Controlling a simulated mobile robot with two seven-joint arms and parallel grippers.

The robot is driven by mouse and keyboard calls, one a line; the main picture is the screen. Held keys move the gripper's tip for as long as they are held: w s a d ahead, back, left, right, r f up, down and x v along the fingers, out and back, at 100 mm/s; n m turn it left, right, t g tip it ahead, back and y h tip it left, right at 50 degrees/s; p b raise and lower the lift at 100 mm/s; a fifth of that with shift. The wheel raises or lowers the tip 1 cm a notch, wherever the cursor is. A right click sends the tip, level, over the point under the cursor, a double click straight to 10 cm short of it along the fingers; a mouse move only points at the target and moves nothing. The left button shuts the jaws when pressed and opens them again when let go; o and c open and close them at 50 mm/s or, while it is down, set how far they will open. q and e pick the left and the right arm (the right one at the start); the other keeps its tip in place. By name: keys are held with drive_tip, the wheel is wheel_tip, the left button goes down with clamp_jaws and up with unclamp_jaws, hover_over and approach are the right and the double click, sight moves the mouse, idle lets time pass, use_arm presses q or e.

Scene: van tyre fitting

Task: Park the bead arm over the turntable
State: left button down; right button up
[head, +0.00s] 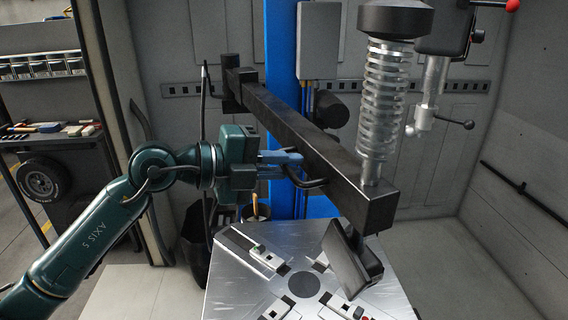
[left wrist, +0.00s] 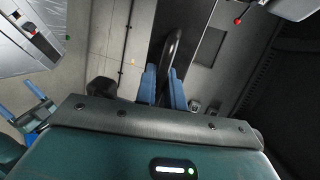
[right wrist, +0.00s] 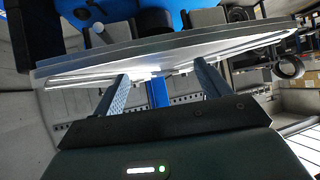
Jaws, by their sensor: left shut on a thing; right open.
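The bead arm (head: 320,150) is a long black beam from the back column toward the front right. A tall coil spring (head: 386,95) stands on its front end, and a dark flat tool (head: 348,262) hangs below that end, over the right part of the turntable. The turntable (head: 235,285) is a silver square plate with a dark round hub (head: 304,284). My left gripper (head: 293,163) is shut on the beam's black handle (head: 312,184); the handle (left wrist: 174,50) also shows between its blue fingers in the left wrist view. My right gripper (right wrist: 160,85) is open and empty, near a silver plate edge (right wrist: 150,52).
A blue column (head: 283,60) and grey box (head: 319,40) stand behind the beam. A shelf with a wheel (head: 43,178) is at far left. A lever with a red knob (head: 512,5) is at upper right.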

use_arm(q)
drive_tip(key=shift+w+a+r, duration=0.1)
drive_tip(key=shift+r, duration=0.1)
drive_tip(key=c, duration=1.6)
unclamp_jaws()
drive_tip(key=shift+c, duration=0.2)
drive_tip(key=shift+f, duration=0.1)
drive_tip(key=shift+a, duration=0.15)
drive_tip(key=b+v, duration=0.3)
drive_tip(key=v, duration=0.9)
drive_tip(key=shift+s+a, duration=0.2)
drive_tip(key=shift+a, duration=0.15)
use_arm(e)
drive_tip(key=shift+w+a+f+y, duration=0.15)
drive_tip(key=shift+a+f+y, duration=0.15)
drive_tip(key=shift+a, duration=0.3)
